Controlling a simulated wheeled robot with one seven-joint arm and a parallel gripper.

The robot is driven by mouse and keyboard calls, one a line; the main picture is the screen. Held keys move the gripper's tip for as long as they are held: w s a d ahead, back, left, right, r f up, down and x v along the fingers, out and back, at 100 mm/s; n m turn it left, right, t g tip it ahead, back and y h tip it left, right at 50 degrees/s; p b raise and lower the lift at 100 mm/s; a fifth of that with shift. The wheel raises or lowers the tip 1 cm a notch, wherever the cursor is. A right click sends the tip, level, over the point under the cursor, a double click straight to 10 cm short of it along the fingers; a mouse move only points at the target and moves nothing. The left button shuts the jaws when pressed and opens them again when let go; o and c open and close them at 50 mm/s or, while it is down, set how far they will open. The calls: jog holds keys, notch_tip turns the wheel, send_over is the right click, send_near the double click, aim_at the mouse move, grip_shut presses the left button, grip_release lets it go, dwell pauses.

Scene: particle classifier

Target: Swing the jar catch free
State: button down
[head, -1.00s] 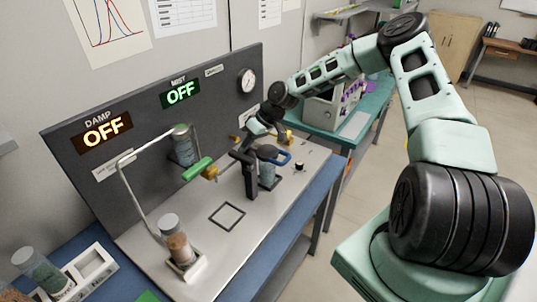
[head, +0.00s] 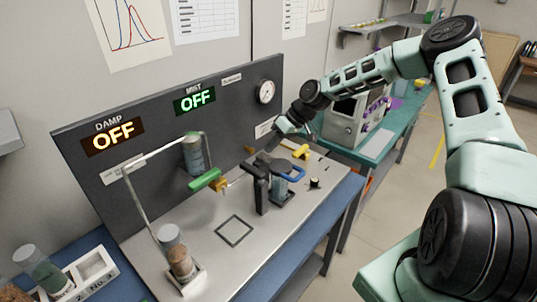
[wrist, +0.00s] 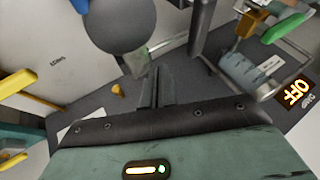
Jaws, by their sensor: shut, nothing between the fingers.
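In the wrist view, a large round grey part (wrist: 115,22) lies beside the black post (wrist: 201,22), and the blue handle (wrist: 81,5) shows at the top edge. My gripper (wrist: 155,72) is shut and empty, its fingertips close to the round part. I cannot tell whether they touch it. In the head view my gripper is small and dark behind the catch, its fingertips hard to make out.
A green handle (head: 204,180) with a brass-coloured valve stands left of the catch. A jar (head: 175,249) sits at the front left, and a marked square (head: 234,231) of bench is empty. A yellow part (head: 301,151) lies right of the catch. The dark panel (head: 70,170) closes the back.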

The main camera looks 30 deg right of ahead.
jog(key=b+v, duration=0.1)
jog(key=v, duration=0.5)
jog(key=shift+d+r+b, duration=0.2)
jog(key=shift+r+b, duration=0.05)
jog(key=shift+b, duration=0.15)
